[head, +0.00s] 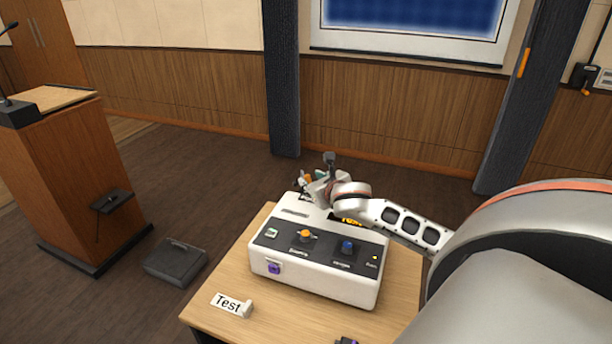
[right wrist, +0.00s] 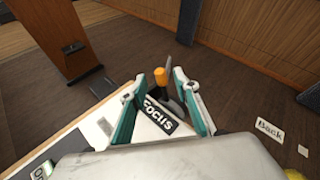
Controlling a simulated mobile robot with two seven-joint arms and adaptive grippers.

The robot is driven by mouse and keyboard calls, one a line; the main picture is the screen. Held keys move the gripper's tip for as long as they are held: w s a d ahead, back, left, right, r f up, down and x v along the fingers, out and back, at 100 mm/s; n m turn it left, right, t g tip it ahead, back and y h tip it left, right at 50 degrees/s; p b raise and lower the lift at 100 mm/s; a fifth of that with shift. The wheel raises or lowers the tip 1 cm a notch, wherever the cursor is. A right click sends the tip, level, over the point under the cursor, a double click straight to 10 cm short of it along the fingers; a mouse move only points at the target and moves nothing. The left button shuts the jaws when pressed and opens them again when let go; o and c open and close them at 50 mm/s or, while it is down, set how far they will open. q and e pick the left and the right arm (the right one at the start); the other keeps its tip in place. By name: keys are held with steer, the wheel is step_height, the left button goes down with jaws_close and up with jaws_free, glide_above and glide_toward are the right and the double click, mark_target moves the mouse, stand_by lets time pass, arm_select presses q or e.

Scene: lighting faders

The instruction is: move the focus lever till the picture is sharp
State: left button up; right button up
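The focus lever (right wrist: 161,77) has an orange tip and stands at the back of the white projector (head: 315,277), beside a black "FOCUS" label (right wrist: 159,116). My right gripper (head: 314,181) is over the projector's back edge. In the right wrist view the gripper (right wrist: 158,84) is open, its teal fingers apart on either side of the lever; I cannot tell whether either touches it. The screen (head: 412,22) shows a blue picture, cut off at the top; its sharpness is hard to judge. My left gripper is not in view.
The projector stands on a wooden table (head: 213,308) with a "Test" card (head: 232,304). Its front panel has an orange knob (head: 305,236) and a blue knob (head: 347,246). A lectern (head: 70,190) and a grey floor box (head: 176,262) are at the left.

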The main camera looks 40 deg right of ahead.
mark_target(308, 177)
steer(key=shift+x, duration=2.6)
jaws_close()
